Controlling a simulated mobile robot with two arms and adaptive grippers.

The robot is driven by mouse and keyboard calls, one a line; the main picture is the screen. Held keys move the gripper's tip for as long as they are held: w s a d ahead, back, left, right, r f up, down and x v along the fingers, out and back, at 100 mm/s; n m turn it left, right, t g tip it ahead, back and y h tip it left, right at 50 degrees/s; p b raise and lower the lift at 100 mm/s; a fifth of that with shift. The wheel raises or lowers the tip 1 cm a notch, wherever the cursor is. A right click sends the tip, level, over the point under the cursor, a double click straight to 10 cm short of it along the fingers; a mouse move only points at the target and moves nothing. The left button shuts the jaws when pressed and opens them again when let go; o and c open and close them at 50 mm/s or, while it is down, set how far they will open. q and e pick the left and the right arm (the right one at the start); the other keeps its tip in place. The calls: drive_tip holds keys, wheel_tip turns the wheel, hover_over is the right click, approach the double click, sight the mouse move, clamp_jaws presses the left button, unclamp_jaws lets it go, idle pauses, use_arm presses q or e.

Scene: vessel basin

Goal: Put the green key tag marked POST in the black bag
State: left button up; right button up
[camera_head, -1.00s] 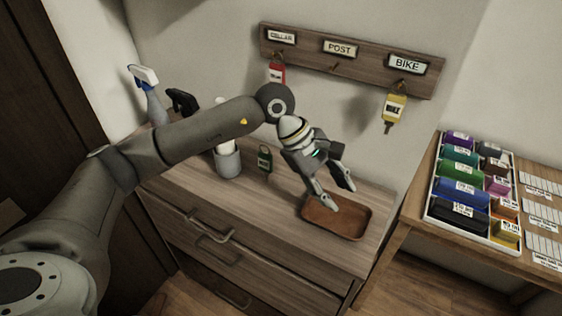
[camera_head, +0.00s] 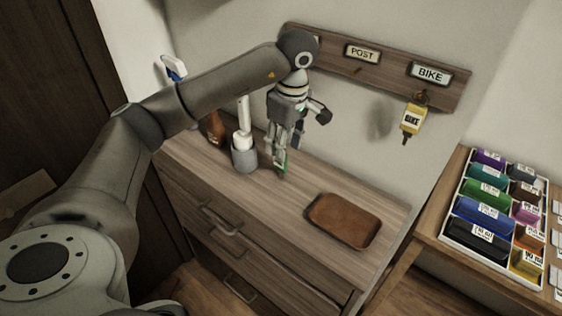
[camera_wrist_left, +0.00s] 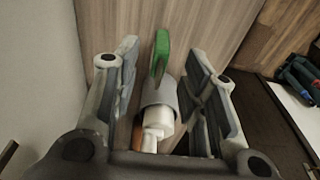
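The green key tag (camera_head: 285,164) stands on the dresser top, mostly hidden behind my left gripper (camera_head: 280,158) in the head view. In the left wrist view the green tag (camera_wrist_left: 161,50) shows between the two spread fingers of my left gripper (camera_wrist_left: 162,58), with gaps on both sides. Its marking cannot be read now. A black labelled item (camera_head: 476,241) lies at the front left of a white tray on the right; I cannot tell if it is the black bag. My right gripper is not in view.
A grey cup (camera_head: 244,157) with a white object stands just left of the gripper. An empty brown tray (camera_head: 345,222) lies on the dresser. The wall rack (camera_head: 385,72) holds a yellow BIKE tag (camera_head: 412,120). The white tray (camera_head: 492,258) holds several coloured items.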

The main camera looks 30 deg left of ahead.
sight(281, 169)
use_arm(q)
drive_tip(key=f+p, duration=0.1)
drive_tip(key=f, duration=0.1)
drive_tip(key=a+f+p, duration=0.1)
drive_tip(key=f, duration=0.2)
drive_tip(key=shift+f, duration=0.3)
drive_tip(key=shift+c, duration=0.3)
clamp_jaws()
